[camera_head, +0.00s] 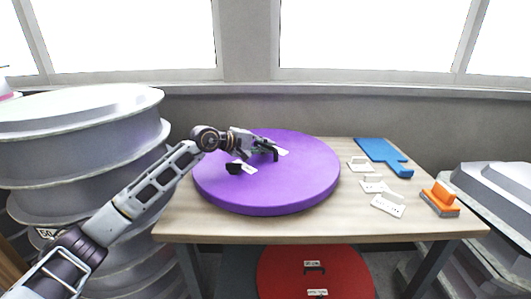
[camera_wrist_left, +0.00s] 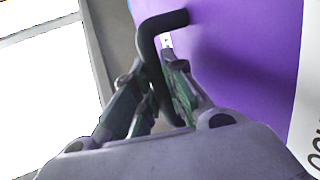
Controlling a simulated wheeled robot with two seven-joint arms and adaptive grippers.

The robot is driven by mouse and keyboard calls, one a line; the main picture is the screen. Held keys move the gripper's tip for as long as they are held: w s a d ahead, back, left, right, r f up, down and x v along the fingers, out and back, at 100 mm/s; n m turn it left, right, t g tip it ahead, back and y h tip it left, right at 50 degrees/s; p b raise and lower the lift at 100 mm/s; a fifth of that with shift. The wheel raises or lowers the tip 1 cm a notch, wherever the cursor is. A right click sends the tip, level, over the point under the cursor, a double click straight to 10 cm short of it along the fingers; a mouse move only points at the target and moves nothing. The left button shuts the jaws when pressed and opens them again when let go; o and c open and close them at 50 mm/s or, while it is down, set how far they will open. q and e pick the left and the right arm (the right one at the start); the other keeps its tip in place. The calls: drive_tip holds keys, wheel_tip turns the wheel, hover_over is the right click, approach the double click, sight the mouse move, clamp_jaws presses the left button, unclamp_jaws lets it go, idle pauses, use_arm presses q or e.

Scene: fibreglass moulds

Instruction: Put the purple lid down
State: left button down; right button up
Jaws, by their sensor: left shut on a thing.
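The large round purple lid (camera_head: 290,190) is level over the left and middle of the wooden table (camera_head: 400,226). I cannot tell whether its underside touches the tabletop. It has dark handles with white labels; one handle (camera_head: 234,168) is free on its near left part. My left gripper (camera_head: 266,150) reaches across the lid from the left and is shut on a black handle near its middle. In the left wrist view, the fingers (camera_wrist_left: 165,100) close around the bent black handle (camera_wrist_left: 150,50), with the purple lid surface (camera_wrist_left: 245,60) beside them. My right gripper is out of view.
A blue flat tool (camera_head: 380,153), several small white labelled holders (camera_head: 388,205) and an orange-handled brush (camera_head: 440,200) lie at the table's right. Stacked grey moulds (camera_head: 80,150) stand close on the left. A red lid (camera_head: 315,275) lies below the table. Grey moulds (camera_head: 495,190) stand right.

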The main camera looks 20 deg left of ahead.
use_arm(q)
drive_tip(key=shift+f, duration=1.05)
drive_tip(key=c, duration=1.5)
unclamp_jaws()
drive_tip(key=shift+f, duration=0.15)
drive_tip(key=shift+s+a, duration=0.1)
